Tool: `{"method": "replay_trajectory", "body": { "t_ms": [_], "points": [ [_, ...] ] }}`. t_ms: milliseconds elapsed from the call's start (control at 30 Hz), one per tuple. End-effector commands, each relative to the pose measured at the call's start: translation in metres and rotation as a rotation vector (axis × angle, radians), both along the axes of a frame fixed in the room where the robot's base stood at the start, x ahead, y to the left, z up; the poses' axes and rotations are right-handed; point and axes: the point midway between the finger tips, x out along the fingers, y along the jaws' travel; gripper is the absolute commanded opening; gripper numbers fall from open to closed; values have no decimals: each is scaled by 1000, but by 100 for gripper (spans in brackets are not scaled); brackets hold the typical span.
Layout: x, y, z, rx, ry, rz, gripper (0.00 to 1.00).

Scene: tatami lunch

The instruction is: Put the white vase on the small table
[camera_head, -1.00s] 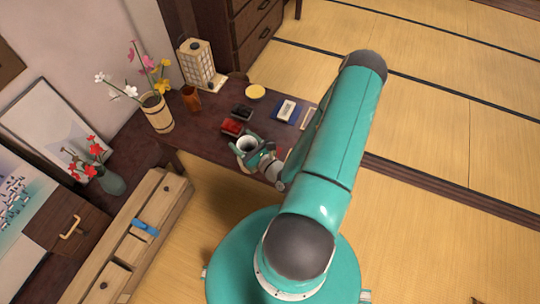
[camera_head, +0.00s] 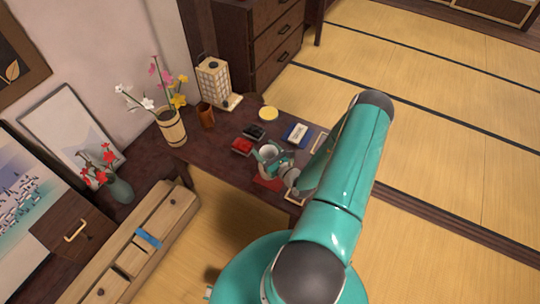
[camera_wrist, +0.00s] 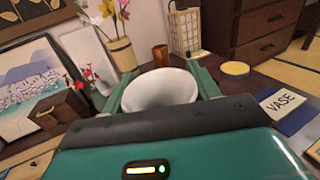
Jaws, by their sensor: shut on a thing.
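The white vase (camera_head: 268,150) is held in my gripper (camera_head: 270,157). In the wrist view the round white mouth of the vase (camera_wrist: 160,88) faces the camera between the two green fingers of my gripper (camera_wrist: 160,84). The small table (camera_head: 217,158) is low, dark and wooden. The vase is over its near side, above or beside a flat red patch (camera_head: 268,183). The vase's base is hidden, so I cannot tell whether it touches the tabletop.
A blue card marked VASE (camera_wrist: 284,104) lies to the right. Red (camera_head: 242,146) and black (camera_head: 254,132) small boxes, a yellow disc (camera_head: 268,113), a brown cup (camera_head: 206,115), a lantern (camera_head: 215,82) and a flower bucket (camera_head: 171,127) stand around. Wooden drawers (camera_head: 130,258) are at left.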

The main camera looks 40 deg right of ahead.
Motion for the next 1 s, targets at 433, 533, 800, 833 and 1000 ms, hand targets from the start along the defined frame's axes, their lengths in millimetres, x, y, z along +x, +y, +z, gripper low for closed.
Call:
{"method": "replay_trajectory", "body": {
  "t_ms": [433,533,800,833,1000],
  "points": [
    [15,-33,-51,1,-1,0,4],
    [15,-33,-65,1,-2,0,4],
    [15,-33,-72,-1,-3,0,4],
    [15,-33,-72,-1,-3,0,4],
    [15,-33,-75,-1,-3,0,4]
  ]
}}
